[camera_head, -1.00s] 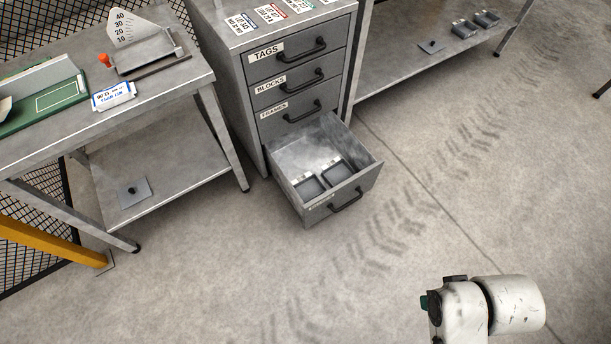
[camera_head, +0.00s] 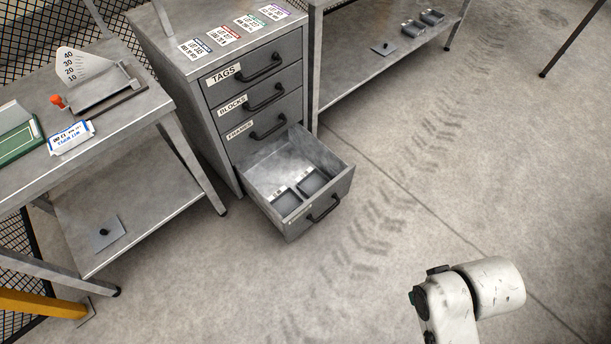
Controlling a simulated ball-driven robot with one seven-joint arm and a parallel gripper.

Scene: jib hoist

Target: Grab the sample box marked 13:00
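Two small grey open boxes, a left one (camera_head: 286,203) and a right one (camera_head: 312,183), lie side by side in the open bottom drawer (camera_head: 332,200) of a grey cabinet. Small pale labels show at their far edges, too small to read. More grey boxes (camera_head: 413,29) (camera_head: 432,17) sit on the low shelf at the top right, with no readable marks. I cannot tell which box, if any, bears 13:00. My gripper is not in view; only a white part of my arm shows at the lower right, apart from the drawer.
The cabinet (camera_head: 220,110) has shut drawers marked TAGS, BLOCKS and FRAMES, and coloured tags on top. A steel table (camera_head: 150,105) stands left, with a dial scale (camera_head: 85,80) and a blue-edged label (camera_head: 71,137). Knobbed plates lie on both low shelves. The floor before the drawer is clear.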

